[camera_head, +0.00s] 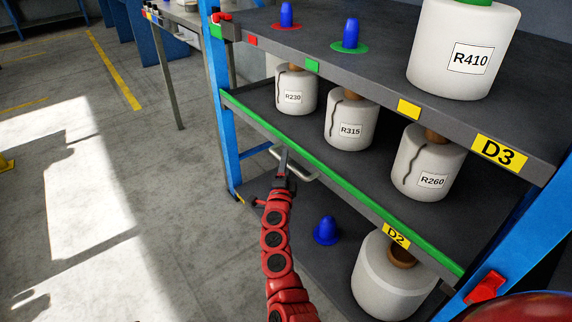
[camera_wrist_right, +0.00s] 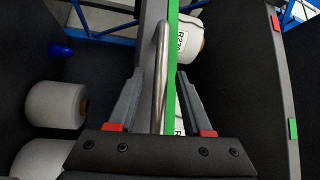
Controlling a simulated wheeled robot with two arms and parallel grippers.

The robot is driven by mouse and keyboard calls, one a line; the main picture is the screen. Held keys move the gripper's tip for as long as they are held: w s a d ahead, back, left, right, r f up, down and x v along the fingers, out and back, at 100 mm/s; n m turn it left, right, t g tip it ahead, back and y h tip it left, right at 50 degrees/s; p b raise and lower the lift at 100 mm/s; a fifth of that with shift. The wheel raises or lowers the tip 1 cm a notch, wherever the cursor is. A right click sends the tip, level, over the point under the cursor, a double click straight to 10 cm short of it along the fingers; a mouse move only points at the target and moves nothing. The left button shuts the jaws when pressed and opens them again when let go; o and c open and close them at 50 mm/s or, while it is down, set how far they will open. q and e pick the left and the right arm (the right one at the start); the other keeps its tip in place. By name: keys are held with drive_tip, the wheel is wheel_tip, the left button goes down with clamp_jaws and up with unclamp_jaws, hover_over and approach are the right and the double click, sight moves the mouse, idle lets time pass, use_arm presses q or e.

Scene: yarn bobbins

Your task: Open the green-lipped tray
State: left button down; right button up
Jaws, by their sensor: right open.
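The green-lipped tray (camera_head: 345,189) is the middle shelf of the blue-posted rack, labelled D2 at its front. White bobbins R230 (camera_head: 293,97), R315 (camera_head: 350,131) and R260 (camera_head: 432,180) stand on it. A metal bar handle (camera_head: 304,174) sticks out from the lip near its left end. My right gripper (camera_head: 275,182) is at this handle with its jaws open. In the right wrist view, the handle (camera_wrist_right: 161,62) runs between the two open fingers (camera_wrist_right: 160,88), and the green lip (camera_wrist_right: 172,60) lies beside it. No left gripper shows.
The upper shelf (camera_head: 385,72), labelled D3, holds bobbin R410 (camera_head: 465,60) and blue spindles. Below the tray are a blue spindle (camera_head: 326,231) and a white bobbin (camera_head: 385,290). A blue post (camera_head: 222,110) stands left of the tray. Open floor (camera_head: 150,180) lies to the left.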

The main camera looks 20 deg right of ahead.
drive_tip(key=shift+c, duration=0.2)
clamp_jaws()
idle(1.3)
